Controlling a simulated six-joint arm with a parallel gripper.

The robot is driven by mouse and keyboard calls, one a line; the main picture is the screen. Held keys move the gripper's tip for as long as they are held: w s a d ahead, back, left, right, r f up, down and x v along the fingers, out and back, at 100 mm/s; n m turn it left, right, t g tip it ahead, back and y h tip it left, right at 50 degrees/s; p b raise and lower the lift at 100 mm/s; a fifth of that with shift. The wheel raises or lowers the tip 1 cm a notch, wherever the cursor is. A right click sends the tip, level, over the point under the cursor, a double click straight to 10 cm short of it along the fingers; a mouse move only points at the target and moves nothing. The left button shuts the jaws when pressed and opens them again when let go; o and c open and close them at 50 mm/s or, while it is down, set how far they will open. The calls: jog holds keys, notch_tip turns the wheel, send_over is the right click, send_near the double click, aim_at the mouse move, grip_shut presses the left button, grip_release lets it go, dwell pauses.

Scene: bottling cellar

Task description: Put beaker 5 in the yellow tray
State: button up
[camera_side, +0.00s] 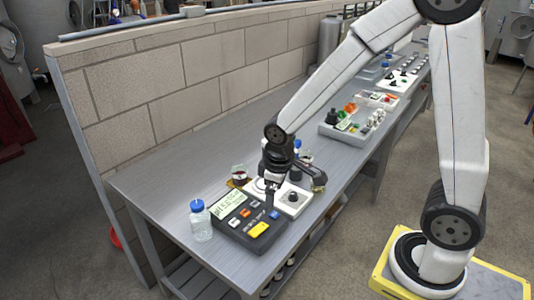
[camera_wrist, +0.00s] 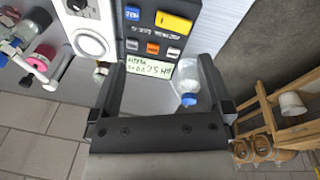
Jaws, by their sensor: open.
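My gripper (camera_side: 271,196) is above the near part of the grey bench, over a dark instrument. In the wrist view its two fingers stand wide apart, with nothing held between them (camera_wrist: 160,68). A small glass beaker with dark contents (camera_side: 239,175) stands behind the instrument, left of my gripper. I cannot read a number on it, so I cannot tell whether it is beaker 5. An amber patch shows at its base, but I cannot tell whether it is a tray. No yellow tray is clearly visible.
A clear blue-capped bottle (camera_side: 200,220) stands left of the dark instrument (camera_side: 245,222); it also shows near the right finger in the wrist view (camera_wrist: 186,82). A white device (camera_side: 292,200) is close to my gripper. A grey tray of small items (camera_side: 345,132) sits farther along. Bare bench lies at left.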

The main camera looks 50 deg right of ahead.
jog(key=s+m+t+y, duration=0.1)
jog(key=s+m, duration=0.2)
jog(key=s, duration=0.3)
jog(key=shift+s+a+r+m, duration=0.2)
jog(key=shift+a+m, duration=0.05)
jog(key=shift+m, duration=0.05)
